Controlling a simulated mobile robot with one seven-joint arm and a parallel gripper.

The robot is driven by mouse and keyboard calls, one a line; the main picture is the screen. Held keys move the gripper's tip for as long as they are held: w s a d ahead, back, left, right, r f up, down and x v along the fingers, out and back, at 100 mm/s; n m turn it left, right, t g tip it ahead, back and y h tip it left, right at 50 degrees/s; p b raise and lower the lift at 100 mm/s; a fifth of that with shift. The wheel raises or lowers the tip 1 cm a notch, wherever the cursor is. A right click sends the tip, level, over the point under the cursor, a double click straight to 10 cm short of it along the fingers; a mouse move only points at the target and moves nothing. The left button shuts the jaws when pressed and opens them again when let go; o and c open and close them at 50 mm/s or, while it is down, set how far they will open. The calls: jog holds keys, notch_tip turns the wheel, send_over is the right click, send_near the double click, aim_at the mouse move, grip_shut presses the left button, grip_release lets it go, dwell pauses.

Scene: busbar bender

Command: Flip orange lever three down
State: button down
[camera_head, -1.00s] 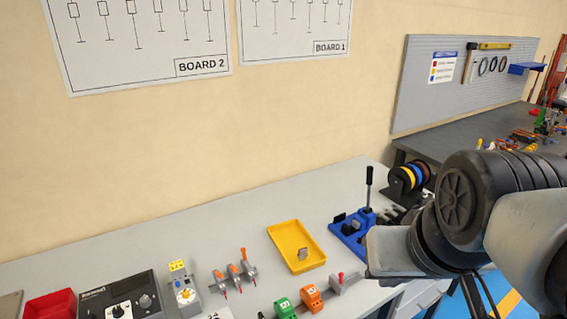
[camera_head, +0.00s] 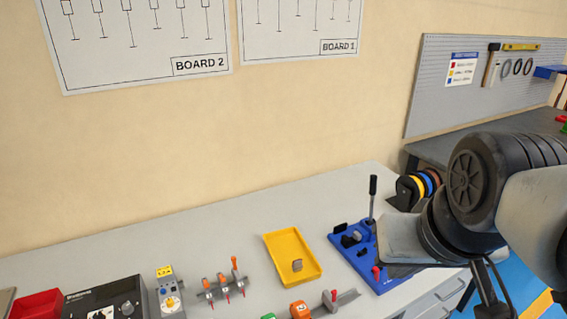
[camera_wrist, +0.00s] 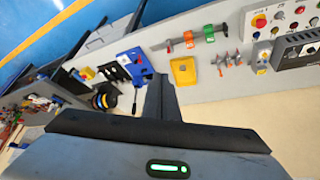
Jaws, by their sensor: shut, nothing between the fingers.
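Three small grey clamps with orange levers stand in a row on the light grey workbench (camera_head: 120,250), left of a yellow tray. In the head view the left lever (camera_head: 206,283) and middle lever (camera_head: 221,278) look short, and the right lever (camera_head: 234,264) stands taller, roughly upright. The same clamps show small in the wrist view (camera_wrist: 229,58); their lever angles are hard to tell there. My gripper (camera_wrist: 160,88) is shut and empty, in the air well away from the levers. In the head view my arm's end is at the right, over the blue bender's side.
The yellow tray (camera_head: 292,256) holds a small grey piece. The blue bender (camera_head: 367,250) with a black upright handle is right of it. Green and orange blocks (camera_head: 300,310) sit in front. A yellow-topped switch box (camera_head: 168,291), black control unit (camera_head: 104,300) and red bin (camera_head: 36,304) stand left.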

jog(key=w+a+r+n+g+b, duration=0.15)
jog(key=w+a, duration=0.35)
jog(key=w, duration=0.6)
jog(key=n+g+y+b, duration=0.1)
jog(key=n+g+b, duration=0.2)
jog(key=n+b, duration=0.2)
send_over(234, 263)
jog(key=w+a, duration=0.2)
jog(key=w, duration=0.2)
notch_tip(234, 263, down, 26)
jog(key=shift+a+t, duration=0.25)
notch_tip(234, 263, down, 10)
jog(key=w, duration=0.1)
jog(key=shift+s+d+r+p, duration=0.1)
jog(key=shift+s+d+r, duration=0.1)
jog(key=shift+s, duration=0.3)
jog(key=shift+s+d+r+p, duration=0.15)
jog(key=shift+s+d, duration=0.1)
jog(key=shift+s, duration=0.25)
jog(key=shift+s+d+r+p, duration=0.1)
jog(key=shift+s+d+r, duration=0.1)
jog(key=shift+s, duration=0.3)
